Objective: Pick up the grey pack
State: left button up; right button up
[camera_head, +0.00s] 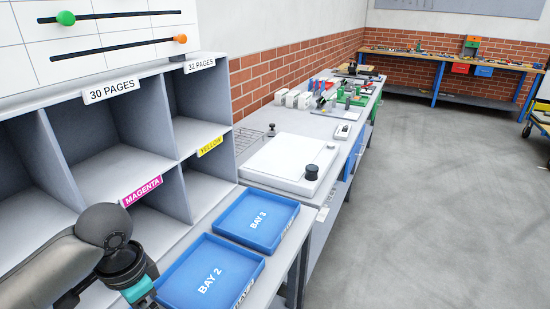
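I cannot make out a grey pack anywhere in the head view. My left arm comes in at the lower left, in front of the shelf unit and beside the blue BAY 2 tray. Its dark wrist with a teal part runs down to the bottom edge. The fingers of that gripper are not visible. My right arm and gripper are not in view.
The grey shelf unit (181,100) has compartments that look empty. The blue BAY 2 tray (212,276) and BAY 3 tray (258,219) look empty on the ledge. A white board (290,163) lies on the cluttered bench beyond. The floor (430,200) at right is open.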

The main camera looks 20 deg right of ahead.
aim_at(342, 133)
jog(key=z, duration=1.1)
